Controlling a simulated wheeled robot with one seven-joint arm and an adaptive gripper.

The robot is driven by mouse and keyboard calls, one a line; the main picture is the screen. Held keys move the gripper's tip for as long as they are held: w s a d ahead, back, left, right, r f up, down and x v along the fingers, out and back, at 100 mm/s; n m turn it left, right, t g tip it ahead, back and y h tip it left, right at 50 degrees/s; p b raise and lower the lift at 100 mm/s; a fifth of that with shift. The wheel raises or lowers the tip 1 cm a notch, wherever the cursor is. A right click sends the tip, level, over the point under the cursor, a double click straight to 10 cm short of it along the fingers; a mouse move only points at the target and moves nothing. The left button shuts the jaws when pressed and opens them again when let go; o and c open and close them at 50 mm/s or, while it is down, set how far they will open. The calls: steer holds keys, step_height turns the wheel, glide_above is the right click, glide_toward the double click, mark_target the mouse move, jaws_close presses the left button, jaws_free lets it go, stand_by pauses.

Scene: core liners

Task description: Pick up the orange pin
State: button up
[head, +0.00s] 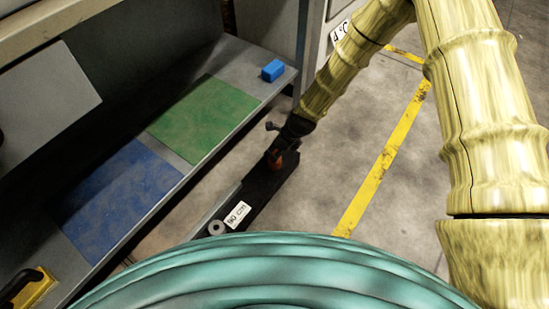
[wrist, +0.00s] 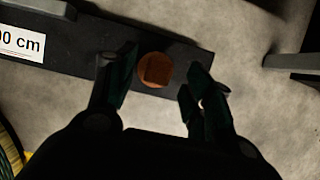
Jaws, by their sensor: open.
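The orange pin (wrist: 155,70) shows in the wrist view as a round, orange-brown top on a black bar (wrist: 90,42). My gripper (wrist: 157,78) is open, with one dark finger on each side of the pin and visible gaps between. I cannot tell how far down the fingers reach. In the head view the pin (head: 275,161) is a small dark orange shape near the far end of the black bar (head: 262,190), partly hidden by my gripper (head: 273,140) above it.
The bar carries a white label (head: 238,214) and a grey ring (head: 216,227). To the left is a grey shelf with a green mat (head: 205,115), a blue mat (head: 120,200) and a blue block (head: 272,70). A yellow floor line (head: 385,155) runs at the right over open floor.

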steer(key=shift+b+x, duration=0.6)
steer(key=shift+x, duration=0.9)
steer(key=shift+s, duration=0.1)
steer(key=shift+c, duration=0.2)
steer(key=c, duration=1.1)
